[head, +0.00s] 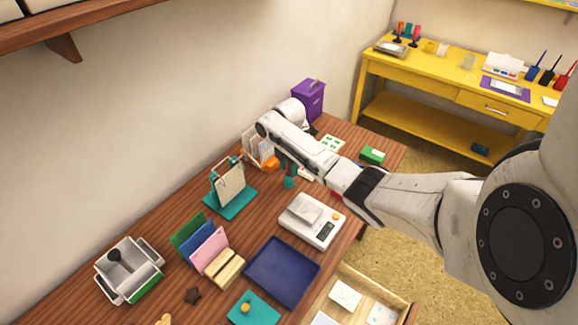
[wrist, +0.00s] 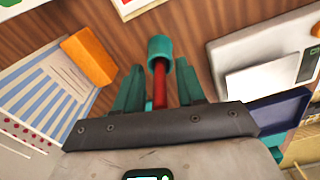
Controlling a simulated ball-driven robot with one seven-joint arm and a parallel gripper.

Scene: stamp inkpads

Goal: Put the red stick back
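The red stick (wrist: 160,85) shows in the wrist view between my gripper's two teal fingers. Its far end meets a teal cylindrical cup (wrist: 160,47); how deep it sits in the cup cannot be told. My gripper (wrist: 159,72) is open, with a visible gap between the stick and each finger. In the head view my gripper (head: 287,167) points down at the back of the wooden table, right above the teal cup (head: 289,183). The stick is mostly hidden there by the fingers.
A white scale (head: 312,220) stands to the right of the cup. An orange block (head: 270,163) and a card rack (head: 252,143) are close on the left. A teal stand (head: 231,203) and a dark blue tray (head: 283,270) are nearer. A green box (head: 372,155) lies beyond.

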